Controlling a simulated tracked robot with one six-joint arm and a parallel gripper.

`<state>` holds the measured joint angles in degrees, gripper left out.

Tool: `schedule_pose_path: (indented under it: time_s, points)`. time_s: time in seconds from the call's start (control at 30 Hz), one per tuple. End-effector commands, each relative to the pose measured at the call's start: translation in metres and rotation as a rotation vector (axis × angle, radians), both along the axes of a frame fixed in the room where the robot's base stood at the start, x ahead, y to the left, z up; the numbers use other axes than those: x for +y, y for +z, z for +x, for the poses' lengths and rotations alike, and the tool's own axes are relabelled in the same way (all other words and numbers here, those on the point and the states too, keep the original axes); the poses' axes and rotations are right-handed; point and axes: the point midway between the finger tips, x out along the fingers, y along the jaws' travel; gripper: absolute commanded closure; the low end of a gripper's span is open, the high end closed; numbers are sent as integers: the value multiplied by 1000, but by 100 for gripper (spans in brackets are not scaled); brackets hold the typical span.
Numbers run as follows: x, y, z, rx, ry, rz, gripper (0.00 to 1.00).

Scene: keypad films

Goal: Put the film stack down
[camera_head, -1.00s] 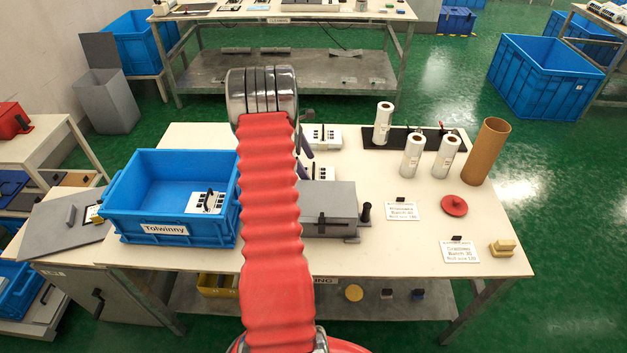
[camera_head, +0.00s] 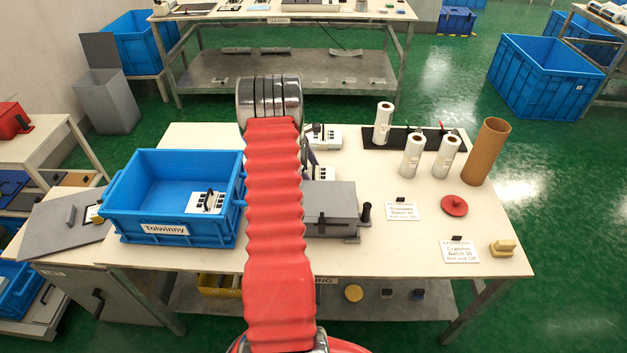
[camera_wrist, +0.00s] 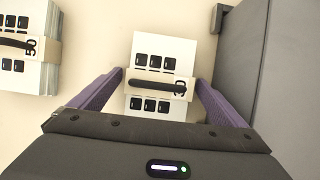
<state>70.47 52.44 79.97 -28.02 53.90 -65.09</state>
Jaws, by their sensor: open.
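A white film stack (camera_wrist: 152,105) with black key squares, a pale band and a black strap lies flat on the table in the wrist view. My gripper (camera_wrist: 160,78) is open, with one purple finger on each side of this stack. I see a gap beside each finger near its tip. A second banded film stack (camera_wrist: 28,62), marked 50, lies apart to the left in the wrist view. In the head view two white stacks (camera_head: 325,136) (camera_head: 323,174) show just right of my arm, which partly hides them and most of my gripper.
A grey block-like fixture (camera_wrist: 250,85) stands close to the right finger; it also shows in the head view (camera_head: 330,200). A blue Tolwinny crate (camera_head: 165,215) holding a white stack (camera_head: 206,201) is on the left. White rolls (camera_head: 411,157) and a brown tube (camera_head: 486,150) stand right.

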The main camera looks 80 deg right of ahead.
Motion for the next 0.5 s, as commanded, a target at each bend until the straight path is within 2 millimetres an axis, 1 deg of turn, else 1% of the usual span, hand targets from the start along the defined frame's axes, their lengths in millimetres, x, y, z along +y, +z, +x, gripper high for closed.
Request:
schedule_pose_path:
  time_s: [0.37,0.5]
  points:
    - [0,0,0,0,0,0,5]
    - [0,0,0,0,0,0,15]
